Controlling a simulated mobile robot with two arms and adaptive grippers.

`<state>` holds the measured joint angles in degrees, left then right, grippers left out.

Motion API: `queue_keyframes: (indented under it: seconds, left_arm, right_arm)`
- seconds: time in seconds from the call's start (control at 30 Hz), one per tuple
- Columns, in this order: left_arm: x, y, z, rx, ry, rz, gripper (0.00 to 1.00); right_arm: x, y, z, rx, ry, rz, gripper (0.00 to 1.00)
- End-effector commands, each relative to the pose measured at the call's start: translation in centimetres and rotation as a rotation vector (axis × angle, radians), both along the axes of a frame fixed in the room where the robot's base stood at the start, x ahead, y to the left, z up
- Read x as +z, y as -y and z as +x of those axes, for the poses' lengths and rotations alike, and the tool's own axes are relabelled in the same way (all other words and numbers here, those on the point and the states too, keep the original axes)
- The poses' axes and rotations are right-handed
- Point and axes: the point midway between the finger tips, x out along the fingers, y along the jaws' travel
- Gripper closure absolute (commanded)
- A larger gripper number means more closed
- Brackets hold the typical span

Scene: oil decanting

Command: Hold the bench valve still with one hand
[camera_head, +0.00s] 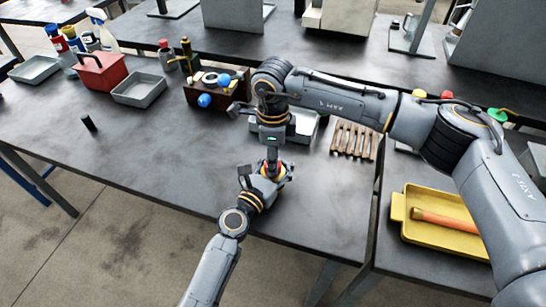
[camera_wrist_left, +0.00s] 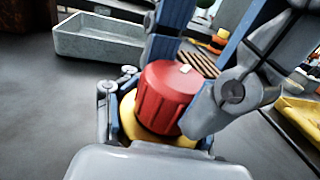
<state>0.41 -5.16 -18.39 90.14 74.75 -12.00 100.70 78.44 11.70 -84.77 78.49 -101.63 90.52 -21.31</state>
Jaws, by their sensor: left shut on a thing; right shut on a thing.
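The bench valve shows in the left wrist view as a ribbed red knob (camera_wrist_left: 168,98) above a yellow body (camera_wrist_left: 138,122). In the head view only a little red of the bench valve (camera_head: 265,167) shows between my grippers. My left gripper (camera_head: 268,175) comes from the front and is shut around the valve's lower yellow part. My right gripper (camera_head: 272,156) comes down from above and is shut on the red knob, with its blue fingers on either side. The fingers hide much of the valve, and its base on the bench is not visible.
A grey tray (camera_head: 300,126) lies behind my right gripper, beside a wooden slatted rack (camera_head: 353,140). A wooden box (camera_head: 213,95), grey bin (camera_head: 139,90) and red toolbox (camera_head: 100,73) stand at back left. A yellow tray (camera_head: 440,250) is at right.

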Motion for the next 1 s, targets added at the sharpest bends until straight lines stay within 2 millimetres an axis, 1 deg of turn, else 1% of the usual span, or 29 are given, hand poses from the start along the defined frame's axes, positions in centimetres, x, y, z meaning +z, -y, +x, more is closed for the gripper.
queue_keyframes:
  seconds: [0.6, 0.8, 1.0]
  left_arm:
    - [-0.03, 0.04, -0.03, -0.001, 0.000, 0.000, 1.00]
    - [-0.02, 0.04, -0.03, -0.001, 0.000, 0.000, 1.00]
    - [-0.02, 0.04, -0.03, -0.001, 0.000, 0.000, 1.00]
  right_arm:
    - [0.01, -0.05, -0.02, -0.576, 0.001, 0.002, 0.91]
    - [0.01, -0.05, -0.02, -0.724, 0.000, 0.001, 0.91]
    - [0.02, -0.06, -0.03, -0.826, 0.000, 0.001, 0.91]
